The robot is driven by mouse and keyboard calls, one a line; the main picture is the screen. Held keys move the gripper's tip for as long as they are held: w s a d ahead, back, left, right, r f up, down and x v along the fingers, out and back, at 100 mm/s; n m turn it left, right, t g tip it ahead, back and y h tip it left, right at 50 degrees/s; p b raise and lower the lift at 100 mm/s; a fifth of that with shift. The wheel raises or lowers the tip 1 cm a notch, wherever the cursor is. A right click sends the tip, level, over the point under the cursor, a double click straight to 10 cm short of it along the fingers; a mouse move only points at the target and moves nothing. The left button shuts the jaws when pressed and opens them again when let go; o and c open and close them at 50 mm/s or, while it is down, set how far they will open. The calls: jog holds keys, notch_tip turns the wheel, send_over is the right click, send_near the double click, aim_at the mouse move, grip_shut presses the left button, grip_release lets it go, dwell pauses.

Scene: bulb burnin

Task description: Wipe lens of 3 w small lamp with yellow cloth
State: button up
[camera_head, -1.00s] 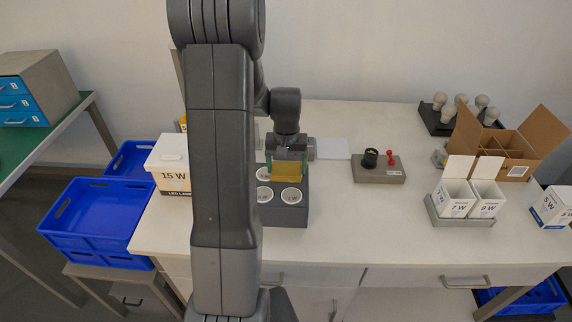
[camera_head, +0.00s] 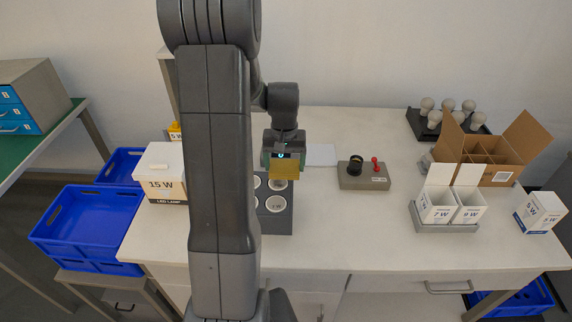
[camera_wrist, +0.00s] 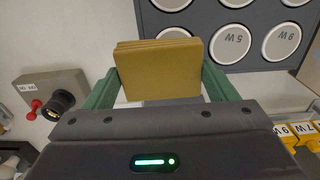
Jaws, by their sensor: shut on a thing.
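My gripper (camera_head: 284,160) is shut on the folded yellow cloth (camera_head: 285,171). In the wrist view the cloth (camera_wrist: 158,70) stands out beyond the two green fingers. The dark lamp block (camera_head: 275,222) lies below and in front of the gripper, partly hidden by my arm. It holds white round lamps; their labels are too small to read in the head view. In the wrist view the block (camera_wrist: 205,18) is at the top, with lenses marked 5 W (camera_wrist: 231,42) and 9 W (camera_wrist: 284,42). Another lens (camera_wrist: 174,33) is partly behind the cloth. I cannot tell which is the 3 W lamp.
A grey fixture (camera_head: 364,178) with a black ring and red knob stands right of the block. Farther right are a tray with 7 W and 9 W boxes (camera_head: 438,208), a cardboard carton (camera_head: 505,165) and a bulb rack (camera_head: 440,126). A 15 W box (camera_head: 165,180) is at left.

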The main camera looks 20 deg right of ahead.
aim_at(284, 166)
jog(key=shift+r+p, duration=1)
jog(key=shift+r, duration=0.8)
